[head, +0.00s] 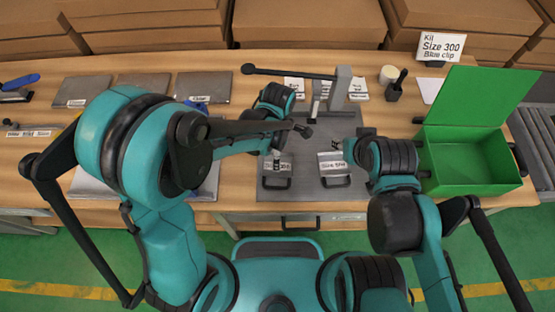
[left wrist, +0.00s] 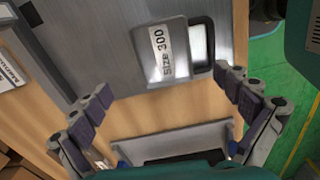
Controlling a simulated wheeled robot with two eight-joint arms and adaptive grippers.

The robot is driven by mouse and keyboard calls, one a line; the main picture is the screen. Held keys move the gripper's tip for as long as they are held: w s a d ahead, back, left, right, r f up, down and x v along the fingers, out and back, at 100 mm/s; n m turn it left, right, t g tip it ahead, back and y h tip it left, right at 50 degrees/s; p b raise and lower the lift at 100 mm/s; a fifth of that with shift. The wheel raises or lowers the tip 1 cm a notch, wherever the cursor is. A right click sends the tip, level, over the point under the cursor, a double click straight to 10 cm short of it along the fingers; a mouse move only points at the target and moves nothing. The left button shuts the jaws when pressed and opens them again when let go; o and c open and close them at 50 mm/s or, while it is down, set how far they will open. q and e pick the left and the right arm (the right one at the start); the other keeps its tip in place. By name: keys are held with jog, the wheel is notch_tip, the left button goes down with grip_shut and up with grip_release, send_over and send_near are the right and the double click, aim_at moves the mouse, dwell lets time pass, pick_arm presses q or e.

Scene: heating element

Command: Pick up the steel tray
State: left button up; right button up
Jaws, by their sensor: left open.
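A silver-grey steel tray (head: 207,185) lies on the wooden bench, left of the grey mat, largely hidden behind my left arm in the head view. In the left wrist view a grey metal tray (left wrist: 172,138) with a raised edge shows low in the picture, partly covered by my gripper body. My left gripper (head: 277,153) is over the mat, to the right of the tray. In the left wrist view its fingers (left wrist: 160,86) are spread with nothing between them. My right gripper (head: 345,150) is over the right of the mat; its fingers are unclear.
A Size 300 plate (head: 276,183) with a handle and a similar plate (head: 336,182) lie on the mat (head: 305,200). A press with a lever (head: 342,90) stands behind. An open green box (head: 470,160) stands right. Flat grey plates (head: 203,86) lie at back left.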

pick_arm(q)
jog(key=f+b, duration=0.1)
jog(key=f, duration=0.1)
jog(key=f+b, duration=0.1)
jog(key=f, duration=0.2)
jog(key=f+b, duration=0.1)
jog(key=f, duration=0.1)
jog(key=shift+s+f, duration=0.25)
jog(key=shift+f, duration=0.05)
jog(key=shift+a, duration=0.1)
jog(key=shift+c, duration=0.3)
jog(key=c, duration=1.2)
